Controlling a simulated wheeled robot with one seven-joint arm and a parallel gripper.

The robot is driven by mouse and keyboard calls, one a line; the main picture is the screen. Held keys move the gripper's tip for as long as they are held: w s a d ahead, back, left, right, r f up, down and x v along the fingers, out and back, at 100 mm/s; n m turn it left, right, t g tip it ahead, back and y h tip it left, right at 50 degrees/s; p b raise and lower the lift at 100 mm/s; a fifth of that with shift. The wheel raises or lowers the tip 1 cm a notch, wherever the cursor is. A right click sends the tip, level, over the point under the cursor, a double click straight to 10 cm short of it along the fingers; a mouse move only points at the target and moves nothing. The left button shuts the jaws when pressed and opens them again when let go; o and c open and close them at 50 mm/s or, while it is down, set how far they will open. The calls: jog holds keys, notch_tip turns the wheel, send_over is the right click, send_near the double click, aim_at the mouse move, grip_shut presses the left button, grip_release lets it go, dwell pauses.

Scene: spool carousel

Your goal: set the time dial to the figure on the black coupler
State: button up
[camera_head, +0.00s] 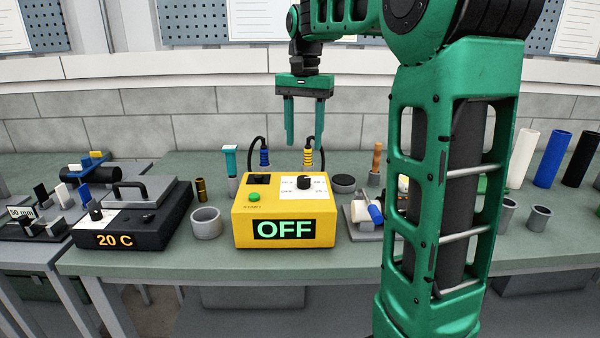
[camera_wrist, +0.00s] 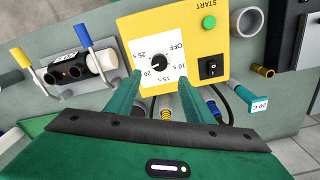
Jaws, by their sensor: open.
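The time dial, a black knob (camera_head: 303,182), sits on the white scale plate of the yellow control box (camera_head: 241,221). In the wrist view the knob (camera_wrist: 158,69) is ringed by OFF, 10 s, 15 s, 20 and 25 s. I cannot tell its pointer direction; the box display reads OFF.
A green START button (camera_head: 254,197) and a black rocker switch (camera_wrist: 211,67) share the box top. Cables, blue and yellow connectors stand behind it. A grey ring (camera_head: 206,223) and black heater unit reading 20 C (camera_head: 160,232) are left; the clamp fixture (camera_head: 362,236) is right.

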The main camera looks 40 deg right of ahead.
aim_at(303, 177)
notch_tip(303, 177, down, 11)
jog(key=shift+w+r, duration=0.1)
jog(key=shift+r, duration=0.1)
dwell(0.4)
jog(key=c, duration=1)
